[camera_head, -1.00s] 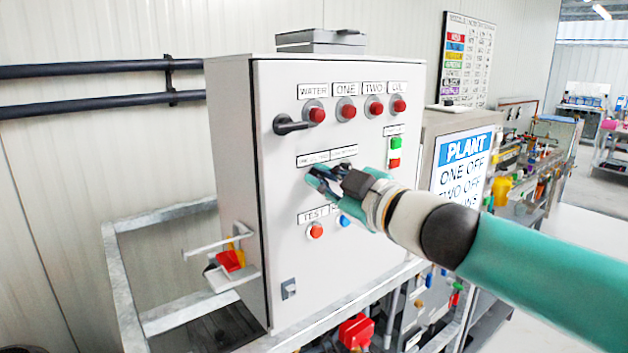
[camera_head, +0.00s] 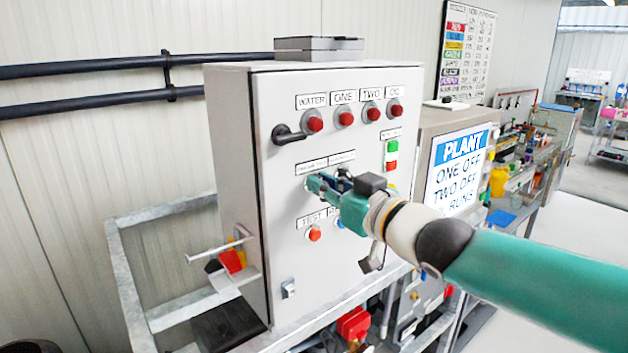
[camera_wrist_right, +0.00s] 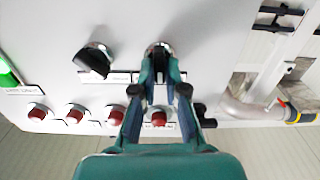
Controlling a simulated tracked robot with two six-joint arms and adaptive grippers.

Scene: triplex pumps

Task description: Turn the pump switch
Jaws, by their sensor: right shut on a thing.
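The grey pump control cabinet (camera_head: 285,240) has two labelled rotary switches in the middle of its door. My right gripper (camera_head: 318,186) is at the left switch in the head view and mostly hides it. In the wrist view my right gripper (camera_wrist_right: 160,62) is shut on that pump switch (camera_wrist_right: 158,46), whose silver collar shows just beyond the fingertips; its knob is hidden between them. The other switch (camera_wrist_right: 93,60), with a dark knob, is apart from the fingers. My left gripper is not in view.
A row of red lamps (camera_head: 346,118) and a black door handle (camera_head: 289,134) are above the switches. A red button (camera_head: 314,234) is below my gripper. A green and red indicator (camera_head: 392,153) is to the right.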

